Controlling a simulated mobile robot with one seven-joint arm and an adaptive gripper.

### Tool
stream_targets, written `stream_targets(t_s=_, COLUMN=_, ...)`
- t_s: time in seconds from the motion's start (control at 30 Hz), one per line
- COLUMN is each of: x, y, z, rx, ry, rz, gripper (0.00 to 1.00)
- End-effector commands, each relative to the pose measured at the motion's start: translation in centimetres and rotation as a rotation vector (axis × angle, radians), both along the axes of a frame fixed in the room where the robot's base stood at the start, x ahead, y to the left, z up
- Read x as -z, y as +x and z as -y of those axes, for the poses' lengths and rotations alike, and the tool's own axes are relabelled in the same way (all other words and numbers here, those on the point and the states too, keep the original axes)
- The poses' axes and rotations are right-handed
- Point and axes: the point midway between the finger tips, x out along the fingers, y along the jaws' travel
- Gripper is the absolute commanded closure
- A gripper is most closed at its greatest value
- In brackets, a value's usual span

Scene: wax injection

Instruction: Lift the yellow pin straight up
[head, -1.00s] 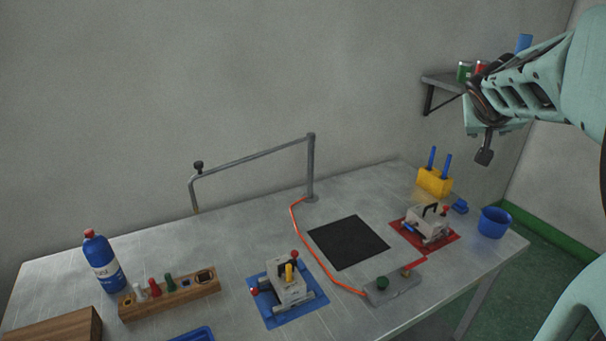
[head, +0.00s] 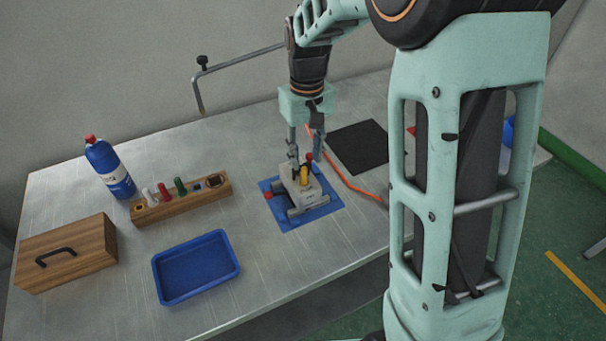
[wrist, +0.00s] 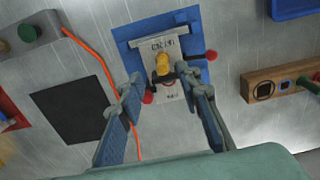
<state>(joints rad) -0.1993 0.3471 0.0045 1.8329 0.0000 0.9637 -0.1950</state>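The yellow pin (head: 304,175) stands upright in the grey mould block (head: 309,195), which sits on a blue mat (head: 318,214). In the wrist view the yellow pin (wrist: 163,65) shows beyond and between the fingertips. My gripper (head: 306,158) is above the block with its fingers pointing down. In the wrist view my gripper (wrist: 158,82) is open, its two fingers wide apart with nothing held. I cannot tell how far the fingertips are above the pin. Red-knobbed handles (wrist: 210,55) stick out at the block's sides.
A wooden rack (head: 185,199) with several coloured pegs stands left of the mat. A blue tray (head: 196,267), a wooden box (head: 66,253) and a blue bottle (head: 109,168) are farther left. A black pad (head: 357,146) and an orange cable (head: 350,186) lie to the right.

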Motion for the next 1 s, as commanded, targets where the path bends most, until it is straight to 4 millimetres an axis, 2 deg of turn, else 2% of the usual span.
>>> stream_targets(t_s=0.23, x=2.1, y=-0.1, z=-0.1, rx=0.001, ry=-0.001, rz=-0.002, gripper=0.68)
stream_targets(t_s=0.5, x=5.8, y=-0.2, z=-0.4, rx=0.003, ry=-0.002, rz=-0.001, gripper=0.68)
stream_targets(t_s=0.8, x=6.4, y=-0.1, z=-0.4, rx=0.002, ry=-0.001, rz=0.003, gripper=0.68)
stream_targets(t_s=1.0, x=6.4, y=-0.1, z=-0.4, rx=0.002, ry=-0.001, rz=0.003, gripper=0.89)
